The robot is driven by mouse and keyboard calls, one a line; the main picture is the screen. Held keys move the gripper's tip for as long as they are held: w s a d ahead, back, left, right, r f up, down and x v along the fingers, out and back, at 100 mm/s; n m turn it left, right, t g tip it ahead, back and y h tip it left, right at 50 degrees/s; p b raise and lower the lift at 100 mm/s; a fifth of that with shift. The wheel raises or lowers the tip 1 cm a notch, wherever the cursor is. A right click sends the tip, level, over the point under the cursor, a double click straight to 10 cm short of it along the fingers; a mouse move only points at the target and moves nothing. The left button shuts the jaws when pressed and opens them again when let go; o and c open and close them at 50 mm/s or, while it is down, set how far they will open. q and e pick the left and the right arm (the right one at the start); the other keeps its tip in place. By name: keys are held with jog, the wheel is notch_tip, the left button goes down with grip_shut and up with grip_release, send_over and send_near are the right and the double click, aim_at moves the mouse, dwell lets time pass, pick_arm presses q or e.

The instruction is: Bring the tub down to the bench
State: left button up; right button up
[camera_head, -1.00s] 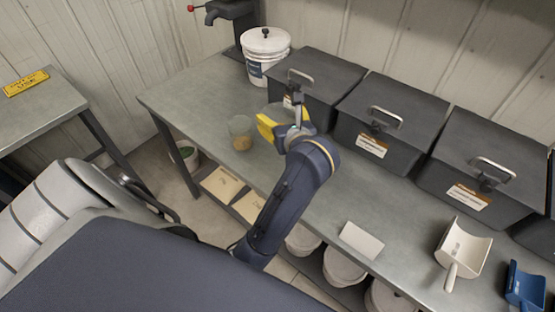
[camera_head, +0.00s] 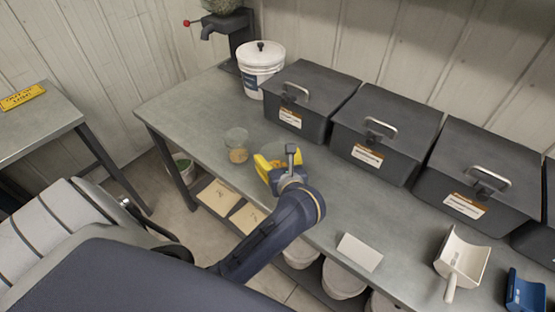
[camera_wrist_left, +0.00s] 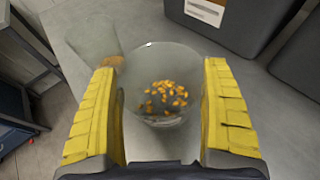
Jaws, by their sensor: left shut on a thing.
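A clear tub (camera_wrist_left: 163,80) with orange-yellow seeds at its bottom is between the two yellow fingers of my left gripper (camera_wrist_left: 162,108) in the left wrist view. The left gripper is shut on it. In the head view, my left gripper (camera_head: 274,164) is over the front part of the bench (camera_head: 190,115), and the tub (camera_head: 284,151) is partly hidden behind the fingers and wrist. I cannot tell whether the tub's base touches the bench. My right gripper is not in view.
A second clear container (camera_head: 237,148) with tan contents stands on the bench just left of the held tub. Dark lidded bins (camera_head: 312,92) line the back. A white bucket (camera_head: 261,68) stands at the back left. A white card (camera_head: 360,251) and a scoop (camera_head: 461,259) lie to the right.

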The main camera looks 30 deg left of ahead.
pick_arm(q)
jog(key=shift+f, duration=0.2)
jog(key=shift+f, duration=0.15)
jog(key=o, duration=1.1)
jog(key=shift+c, duration=0.2)
jog(key=shift+s+d, duration=0.1)
jog(key=v, duration=1.2)
jog(key=shift+r, duration=0.2)
